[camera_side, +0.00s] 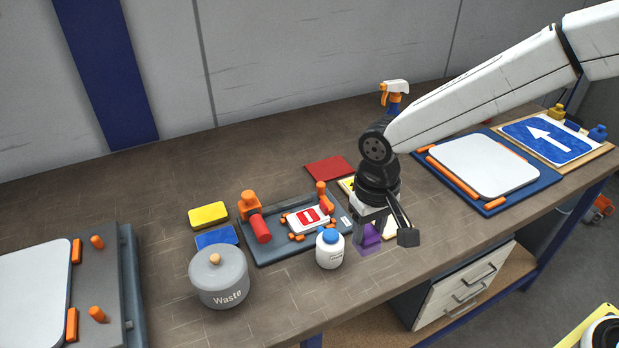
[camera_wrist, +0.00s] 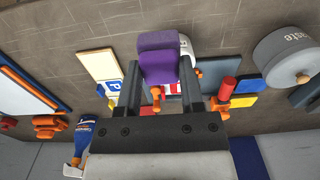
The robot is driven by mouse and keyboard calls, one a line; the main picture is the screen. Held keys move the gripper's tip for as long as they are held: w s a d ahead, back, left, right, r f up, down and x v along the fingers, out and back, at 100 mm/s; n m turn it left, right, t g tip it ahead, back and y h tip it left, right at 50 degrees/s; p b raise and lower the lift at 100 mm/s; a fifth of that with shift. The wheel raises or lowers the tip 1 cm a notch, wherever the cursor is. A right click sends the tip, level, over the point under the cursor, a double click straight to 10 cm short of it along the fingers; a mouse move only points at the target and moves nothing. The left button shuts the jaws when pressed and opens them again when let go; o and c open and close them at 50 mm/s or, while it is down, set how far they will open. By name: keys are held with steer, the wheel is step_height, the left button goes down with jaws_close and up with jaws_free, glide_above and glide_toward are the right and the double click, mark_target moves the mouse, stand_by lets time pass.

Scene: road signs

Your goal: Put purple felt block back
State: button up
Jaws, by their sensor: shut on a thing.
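I cannot tell from the side view whether the block touches the patch. My gripper (camera_side: 378,222) is shut on the block. In the wrist view, the block (camera_wrist: 158,42) stands out past the two dark fingers of the gripper (camera_wrist: 160,80). The fingers and block cover part of the table there.
A white bottle with a blue cap (camera_side: 330,249) stands close left of the gripper. Further left are a grey fixture (camera_side: 278,250) holding a small red sign, a Waste pot (camera_side: 219,277) and a yellow block (camera_side: 208,215). A spray bottle (camera_side: 394,95) stands behind the arm.

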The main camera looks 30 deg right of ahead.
steer(key=s+a+r, duration=0.1)
steer(key=s+a, duration=0.2)
steer(key=a, duration=0.3)
steer(key=shift+r, duration=0.15)
steer(key=shift+a, duration=0.15)
steer(key=w+a+f, duration=0.2)
steer(key=w, duration=0.1)
steer(key=w+a+f, duration=0.2)
steer(key=w+f, duration=0.1)
steer(key=w, duration=0.1)
steer(key=w+a+f, duration=0.2)
steer(key=w+f, duration=0.1)
steer(key=w, duration=0.1)
steer(key=shift+f, duration=0.25)
steer(key=shift+w+a+f, duration=0.25)
steer(key=shift+w+f, duration=0.1)
steer(key=shift+f, duration=0.1)
steer(key=shift+w+a+f, duration=0.1)
steer(key=shift+w+f, duration=0.15)
steer(key=shift+f, duration=1.6)
